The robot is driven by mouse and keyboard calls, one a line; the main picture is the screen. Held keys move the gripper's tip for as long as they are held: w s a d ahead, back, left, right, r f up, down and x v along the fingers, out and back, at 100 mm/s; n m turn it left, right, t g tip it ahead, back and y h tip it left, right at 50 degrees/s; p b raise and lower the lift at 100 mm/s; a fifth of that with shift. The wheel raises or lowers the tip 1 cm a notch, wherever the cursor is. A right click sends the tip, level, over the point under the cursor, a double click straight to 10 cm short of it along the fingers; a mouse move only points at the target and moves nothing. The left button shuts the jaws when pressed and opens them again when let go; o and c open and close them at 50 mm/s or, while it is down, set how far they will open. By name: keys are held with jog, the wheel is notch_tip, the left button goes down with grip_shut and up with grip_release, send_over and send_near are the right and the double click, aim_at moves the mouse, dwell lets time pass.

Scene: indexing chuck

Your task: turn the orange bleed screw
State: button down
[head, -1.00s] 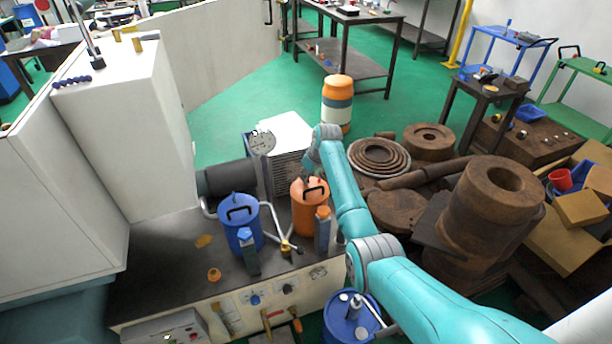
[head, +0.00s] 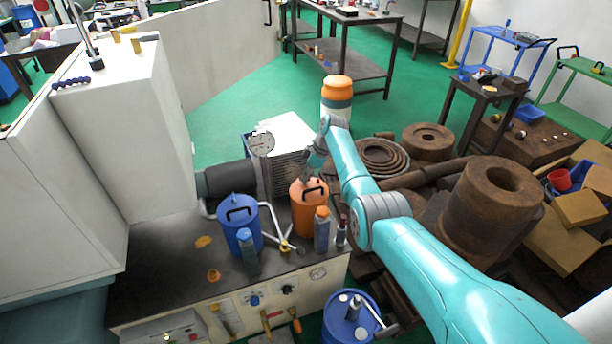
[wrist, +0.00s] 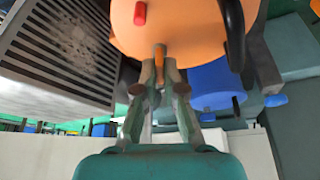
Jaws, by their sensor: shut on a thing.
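In the wrist view my gripper (wrist: 160,90) is shut on a slim orange piece, which I take to be the orange bleed screw (wrist: 159,56). It stands out between the fingertips, against the orange canister (wrist: 195,35) behind. In the head view my gripper (head: 308,177) is at the top of the orange canister (head: 309,212) on the dark bench top. The screw cannot be made out there, as the gripper and canister hide it or it is too small. A short red peg (wrist: 140,13) also shows on the canister's face in the wrist view.
A blue canister (head: 238,228) stands left of the orange one. A grey-blue bottle (head: 322,232) and a smaller bottle (head: 341,234) stand in front. A finned grey-white unit (head: 287,140) is behind. Rusty round parts (head: 490,200) crowd the right. A blue drum (head: 350,318) stands below.

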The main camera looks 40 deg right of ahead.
jog(key=shift+f, duration=0.1)
dwell(0.4)
jog(key=c, duration=1.3)
grip_release()
jog(key=v, duration=1.2)
jog(key=shift+w, duration=0.15)
